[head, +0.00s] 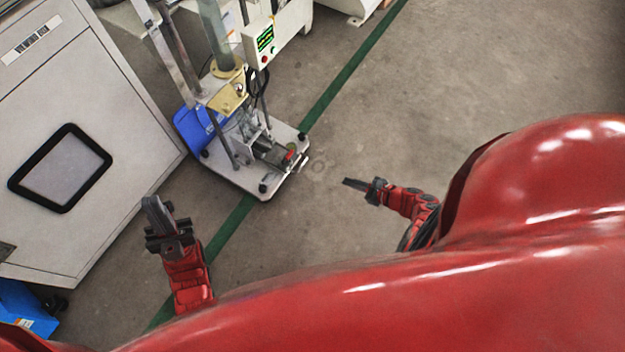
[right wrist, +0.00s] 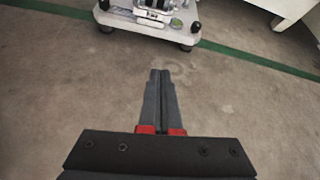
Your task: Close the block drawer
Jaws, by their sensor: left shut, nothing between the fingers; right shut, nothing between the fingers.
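No block drawer can be made out in either view. My left gripper (head: 155,210) is shut and empty over the floor, in front of the white cabinet. My right gripper (head: 352,184) is shut and empty over bare floor, to the right of the wheeled test stand. In the right wrist view the same gripper (right wrist: 160,78) points toward the stand's base with its fingers together. Neither gripper visibly touches anything.
A white cabinet (head: 105,95) with a dark-framed window stands at the left. A test stand on a white wheeled base (head: 240,178) has a control box (head: 285,30) and a blue part (head: 192,130). A green line (head: 335,88) crosses the floor. The floor at right is clear.

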